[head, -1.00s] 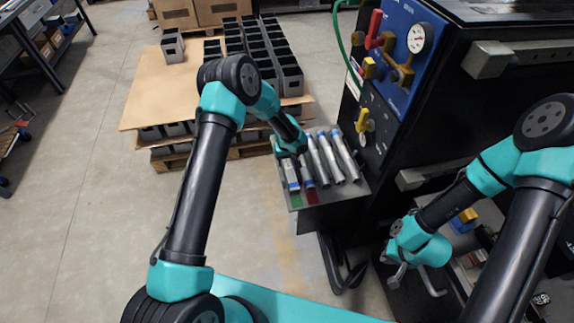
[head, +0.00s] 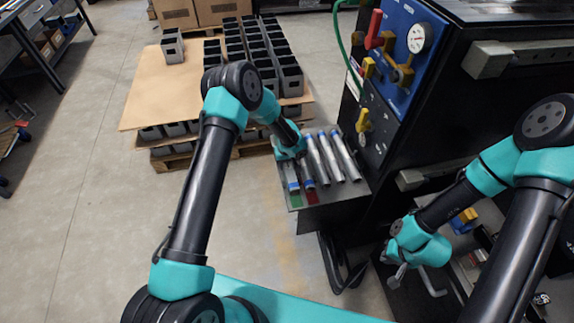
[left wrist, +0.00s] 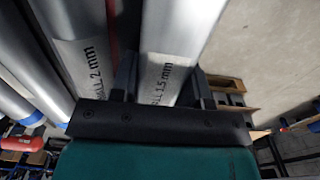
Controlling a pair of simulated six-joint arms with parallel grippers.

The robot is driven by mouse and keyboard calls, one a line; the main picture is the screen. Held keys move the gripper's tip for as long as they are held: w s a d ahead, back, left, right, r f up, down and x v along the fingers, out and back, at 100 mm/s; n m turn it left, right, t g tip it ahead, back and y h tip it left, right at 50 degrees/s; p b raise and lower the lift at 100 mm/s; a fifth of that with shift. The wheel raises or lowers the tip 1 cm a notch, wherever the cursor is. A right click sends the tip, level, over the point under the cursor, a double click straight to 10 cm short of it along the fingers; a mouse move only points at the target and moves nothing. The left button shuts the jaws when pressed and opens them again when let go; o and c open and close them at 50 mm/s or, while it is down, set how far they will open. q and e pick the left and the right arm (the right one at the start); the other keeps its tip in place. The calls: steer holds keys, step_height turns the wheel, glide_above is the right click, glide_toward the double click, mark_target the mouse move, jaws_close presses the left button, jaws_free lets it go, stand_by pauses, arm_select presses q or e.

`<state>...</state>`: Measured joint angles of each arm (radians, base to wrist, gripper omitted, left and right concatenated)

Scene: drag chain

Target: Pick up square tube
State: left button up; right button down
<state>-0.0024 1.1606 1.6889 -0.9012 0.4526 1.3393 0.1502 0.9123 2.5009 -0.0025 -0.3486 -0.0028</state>
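A silver square tube marked "1.5 mm" (left wrist: 165,75) lies between the fingers of my left gripper (left wrist: 162,85) in the left wrist view. The fingers stand on either side of it, and they look open; firm contact is not clear. In the head view, the left gripper (head: 291,162) is low over the leftmost tubes on a small metal shelf (head: 340,196), and its fingers are mostly hidden. Another tube, marked "2 mm" (left wrist: 85,60), lies just left in the left wrist view. My right gripper (head: 415,282) is open and empty at lower right.
More silver tubes (head: 346,158) lie side by side on the shelf. A black machine with a blue gauge panel (head: 400,45) stands directly right of it. A pallet with cardboard (head: 165,85) and black boxes (head: 290,80) is behind.

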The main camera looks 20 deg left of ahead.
mark_target(292, 181)
arm_select(q)
steer(key=c, duration=0.4)
steer(key=shift+c, duration=0.3)
steer(key=shift+r, duration=0.15)
steer(key=shift+w+r, duration=0.1)
steer(key=shift+r, duration=0.5)
steer(key=shift+s+r, duration=0.25)
steer(key=shift+r, duration=0.3)
steer(key=shift+s+r, duration=0.2)
steer(key=shift+r, duration=0.35)
steer(key=s+d, duration=0.1)
steer(key=s, duration=0.4)
steer(key=s+d+r, duration=0.1)
steer(key=s+d, duration=0.1)
steer(key=s, duration=0.2)
steer(key=s+d, duration=0.1)
steer(key=s, duration=0.4)
steer(key=shift+s+d+r, duration=0.15)
steer(key=shift+s, duration=0.2)
steer(key=shift+w+r, duration=0.1)
steer(key=shift+r, duration=0.05)
